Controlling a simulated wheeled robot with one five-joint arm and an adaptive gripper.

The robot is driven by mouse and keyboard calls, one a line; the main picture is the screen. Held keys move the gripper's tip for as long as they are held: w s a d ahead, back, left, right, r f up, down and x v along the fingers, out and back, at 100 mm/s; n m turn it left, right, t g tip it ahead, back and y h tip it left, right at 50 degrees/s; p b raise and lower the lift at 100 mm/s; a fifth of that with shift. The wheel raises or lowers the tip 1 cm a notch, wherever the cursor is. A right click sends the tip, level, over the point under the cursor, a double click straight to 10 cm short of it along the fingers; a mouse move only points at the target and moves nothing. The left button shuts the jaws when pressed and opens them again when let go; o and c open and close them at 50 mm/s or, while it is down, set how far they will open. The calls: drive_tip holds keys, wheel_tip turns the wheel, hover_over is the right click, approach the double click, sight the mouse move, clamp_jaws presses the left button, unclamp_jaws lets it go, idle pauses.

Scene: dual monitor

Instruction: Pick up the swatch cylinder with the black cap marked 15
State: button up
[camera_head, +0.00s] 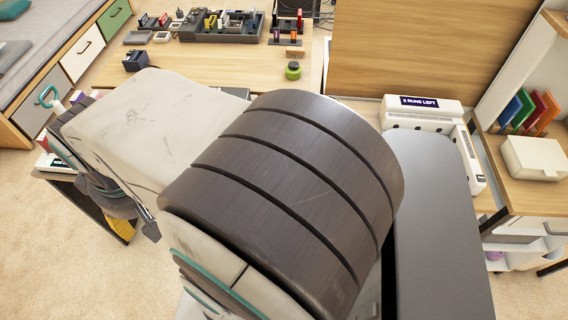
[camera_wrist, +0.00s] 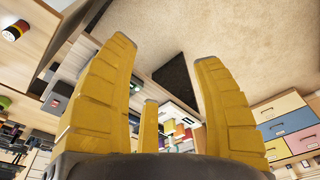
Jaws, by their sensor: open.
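No cylinder that I can identify as the one marked 15 shows; no such number is readable. In the wrist view a small dark cylinder with pale and reddish bands (camera_wrist: 15,31) lies at the upper left edge, beyond the left finger; I cannot tell its marking. A short green round container with a dark top (camera_head: 293,71) stands on the desk in the head view. My gripper (camera_wrist: 165,52) has its yellow fingers spread wide with nothing between them. In the head view only a yellow bit of it (camera_head: 122,228) shows, low at the left, behind my arm.
The wooden desk (camera_head: 215,68) holds a dark organizer tray (camera_head: 188,33), a small dark box (camera_head: 135,60) and a wooden block (camera_head: 295,52). Drawers (camera_head: 83,51) stand at the left. My arm hides the middle.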

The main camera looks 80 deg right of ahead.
drive_tip(key=s+d+f+m+g+y+p, duration=0.1)
drive_tip(key=s+d+f+m+y+p, duration=0.35)
drive_tip(key=s+d+f+m, duration=1.35)
drive_tip(key=d+f+m+h, duration=0.1)
drive_tip(key=d+m, duration=0.3)
drive_tip(key=d+f+m+b, duration=0.1)
drive_tip(key=d+m, duration=0.3)
drive_tip(key=m, duration=0.1)
drive_tip(key=s+d+f+m+h, duration=0.1)
drive_tip(key=d+m, duration=0.3)
drive_tip(key=m, duration=0.1)
drive_tip(key=shift+d+f+g+h+b, duration=0.1)
drive_tip(key=shift+d+g+h+b, duration=0.2)
drive_tip(key=shift+d+g+h, duration=0.1)
drive_tip(key=m, duration=0.1)
drive_tip(key=d+m, duration=0.1)
drive_tip(key=m, duration=0.2)
drive_tip(key=shift+d+m+h, duration=0.25)
drive_tip(key=shift+m, duration=0.05)
drive_tip(key=m, duration=0.2)
drive_tip(key=shift+d+m, duration=0.25)
drive_tip(key=shift+m, duration=0.05)
drive_tip(key=shift+s+f+m, duration=0.1)
drive_tip(key=shift+m, duration=0.9)
drive_tip(key=shift+s+f+p, duration=0.1)
drive_tip(key=shift+f+p, duration=0.85)
drive_tip(key=shift+f, duration=2.65)
